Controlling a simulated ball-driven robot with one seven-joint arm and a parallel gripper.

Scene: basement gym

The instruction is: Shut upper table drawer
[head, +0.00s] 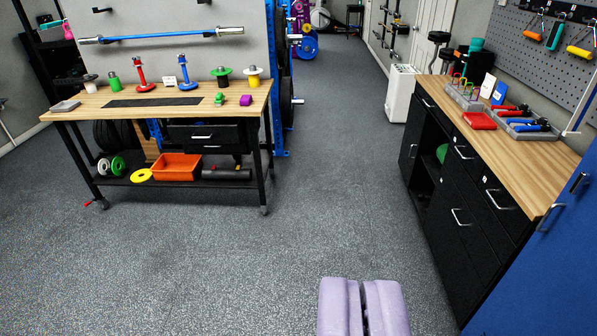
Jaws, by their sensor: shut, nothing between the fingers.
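The wood-topped table (135,92) stands at the left, with a black drawer unit under its top on the right side. The upper table drawer (222,133) has a silver handle (201,137). Its front seems to stand out from the unit, but it is small and dark, so I cannot tell how far. The lower drawer (228,148) is just under it and partly hidden. My gripper (363,300), with lilac fingers, is at the bottom, right of centre. It is shut and empty, well apart from the table and nearer to me.
Open grey floor (270,240) lies between my gripper and the table. The table's lower shelf holds an orange bin (176,167) and weight plates. A black workbench with a wood top (540,170) and a blue cabinet (545,260) line the right side.

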